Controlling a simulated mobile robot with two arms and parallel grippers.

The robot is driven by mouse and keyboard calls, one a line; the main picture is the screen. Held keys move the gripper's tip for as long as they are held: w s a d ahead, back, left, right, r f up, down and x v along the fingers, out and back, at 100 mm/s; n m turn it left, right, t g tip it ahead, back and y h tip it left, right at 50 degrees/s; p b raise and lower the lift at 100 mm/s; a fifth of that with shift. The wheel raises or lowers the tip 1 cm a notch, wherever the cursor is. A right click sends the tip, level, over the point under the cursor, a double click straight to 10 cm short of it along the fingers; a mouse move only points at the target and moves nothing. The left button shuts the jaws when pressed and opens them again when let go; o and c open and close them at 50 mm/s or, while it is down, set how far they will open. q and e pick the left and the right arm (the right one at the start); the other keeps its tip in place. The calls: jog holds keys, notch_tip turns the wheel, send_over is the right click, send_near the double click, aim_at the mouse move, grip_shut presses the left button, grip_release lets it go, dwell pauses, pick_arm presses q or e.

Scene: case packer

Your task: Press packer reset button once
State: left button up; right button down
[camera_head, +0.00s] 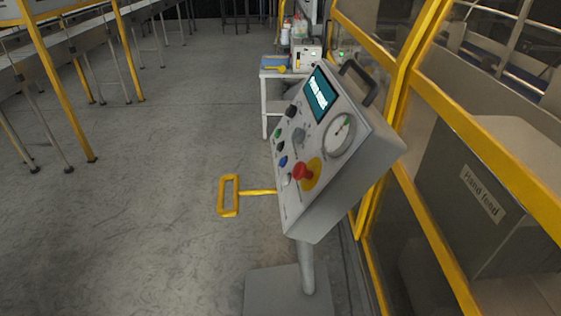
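The packer's control panel (345,187) is a grey box on a post, tilted in the picture, right of centre. Its sloped face carries a lit screen (319,93), a round dial gauge (340,134), a red mushroom button (302,172) on a yellow disc, a blue button (283,161), a green button (278,133), a black knob (291,111), a grey knob (299,135) and a small white button (287,180). The button labels are too small to read, so I cannot tell which one is the reset. Neither of my grippers is in view.
A yellow-framed guard (407,85) stands along the right, with a "Hand feed" box (480,190) behind it. A yellow loop handle (229,195) sticks out left of the panel. A small white table (265,100) stands behind. Conveyors (60,48) are at the upper left. The left floor is clear.

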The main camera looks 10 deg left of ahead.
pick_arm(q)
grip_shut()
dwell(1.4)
